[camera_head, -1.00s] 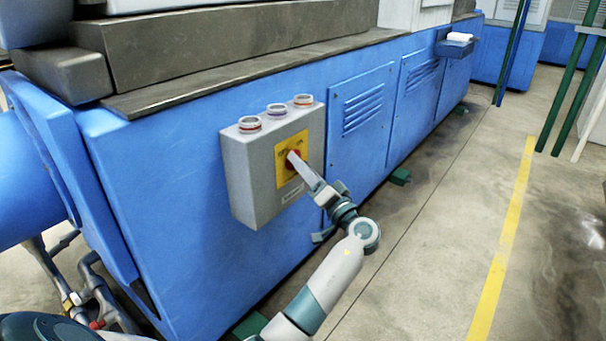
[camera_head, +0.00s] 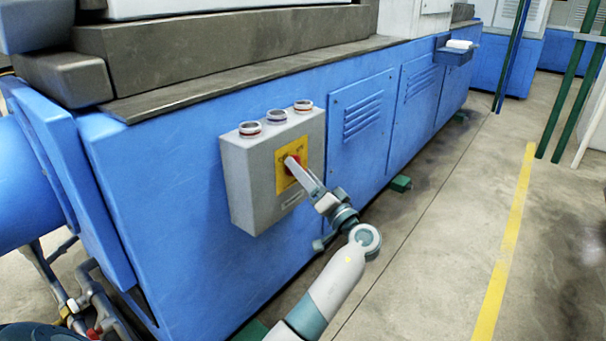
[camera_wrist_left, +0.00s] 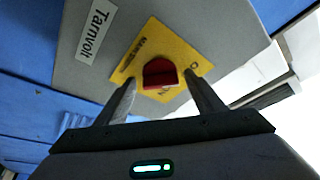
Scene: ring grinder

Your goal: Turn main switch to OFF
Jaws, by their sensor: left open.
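The main switch is a red rotary knob (camera_wrist_left: 160,73) on a yellow plate (camera_wrist_left: 143,47) with partly readable lettering. It sits on the front of a grey switch box (camera_head: 247,188) on the blue machine's side. In the head view the knob is mostly hidden behind my gripper. My left gripper (camera_head: 291,165) reaches the yellow plate from the lower right. In the left wrist view the open fingers (camera_wrist_left: 160,82) stand on either side of the red knob. Contact with the knob cannot be told. My right gripper is not in view.

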